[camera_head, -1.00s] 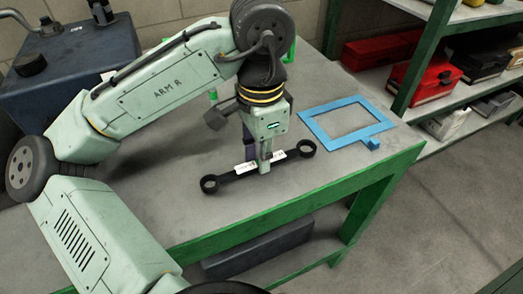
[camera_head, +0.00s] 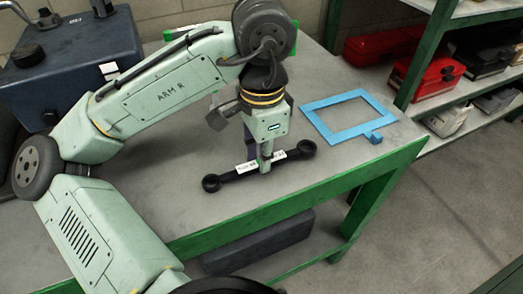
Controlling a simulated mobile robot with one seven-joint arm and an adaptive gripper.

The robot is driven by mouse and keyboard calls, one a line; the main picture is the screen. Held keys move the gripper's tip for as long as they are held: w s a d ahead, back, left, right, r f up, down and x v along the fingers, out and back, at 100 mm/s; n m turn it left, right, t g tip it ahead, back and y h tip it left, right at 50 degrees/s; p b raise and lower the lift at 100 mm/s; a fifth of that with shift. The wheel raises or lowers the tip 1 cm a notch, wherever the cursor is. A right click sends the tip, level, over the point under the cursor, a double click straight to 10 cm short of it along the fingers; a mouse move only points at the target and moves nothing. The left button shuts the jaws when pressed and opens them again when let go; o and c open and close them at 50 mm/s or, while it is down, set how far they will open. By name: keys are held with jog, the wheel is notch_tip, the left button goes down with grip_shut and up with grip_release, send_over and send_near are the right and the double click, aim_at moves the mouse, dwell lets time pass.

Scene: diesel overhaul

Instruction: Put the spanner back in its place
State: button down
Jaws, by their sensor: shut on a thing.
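The spanner (camera_head: 228,176) is dark with a ring at each end and white labels near its middle. It lies level, at or just above the grey bench top; I cannot tell whether it touches. My gripper (camera_head: 265,166) points down and is shut on the spanner at its middle, between the labels. A blue rectangular frame (camera_head: 379,109) with a small tab at its near right corner lies flat on the bench, right of the spanner. The bench surface inside the frame is bare.
The green-edged bench (camera_head: 180,215) has free room around the spanner. A dark blue machine block (camera_head: 80,65) stands at the back left. Green shelving at the right holds a red toolbox (camera_head: 428,80) and dark cases. A dark grey bar (camera_head: 258,245) lies below the bench.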

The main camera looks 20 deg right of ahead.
jog(key=c, duration=1.4)
grip_release()
jog(key=shift+c, duration=0.2)
